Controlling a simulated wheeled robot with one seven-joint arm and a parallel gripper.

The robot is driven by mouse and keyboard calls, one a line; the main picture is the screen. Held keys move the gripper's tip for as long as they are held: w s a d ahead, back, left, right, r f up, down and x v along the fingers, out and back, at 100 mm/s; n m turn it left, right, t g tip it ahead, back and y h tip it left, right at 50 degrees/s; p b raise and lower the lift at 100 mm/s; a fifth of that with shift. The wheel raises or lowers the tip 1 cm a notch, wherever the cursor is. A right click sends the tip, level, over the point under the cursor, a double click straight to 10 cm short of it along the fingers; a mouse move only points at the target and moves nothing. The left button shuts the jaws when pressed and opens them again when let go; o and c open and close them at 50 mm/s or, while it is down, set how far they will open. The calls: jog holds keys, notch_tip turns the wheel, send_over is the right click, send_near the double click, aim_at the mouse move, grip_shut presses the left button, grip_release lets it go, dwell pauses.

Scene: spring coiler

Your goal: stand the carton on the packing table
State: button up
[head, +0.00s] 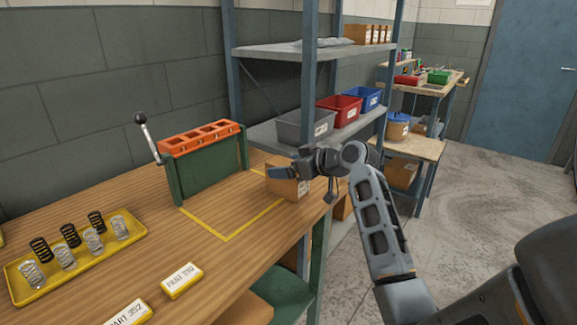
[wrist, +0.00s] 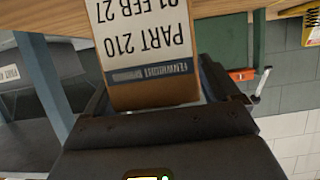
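The brown carton (head: 288,188) is upright at the right end of the wooden table (head: 232,258), by the corner of a yellow taped outline. In the wrist view, which is upside down, the carton (wrist: 145,45) shows a white label reading PART 210 and sits between my fingers. My gripper (head: 283,173) is around the carton's upper part and appears shut on it, with one finger along each side. The carton's bottom is out of the wrist view, and I cannot tell whether it touches the table.
A green coiler with an orange top (head: 200,140) and a lever stands behind the outline. A yellow tray (head: 130,240) of several springs and a PART 210 label block (head: 181,281) lie to the left. A blue-posted shelf (head: 265,50) with bins stands behind. The taped area is mostly clear.

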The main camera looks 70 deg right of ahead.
jog(key=v, duration=1.2)
jog(key=shift+b, duration=0.35)
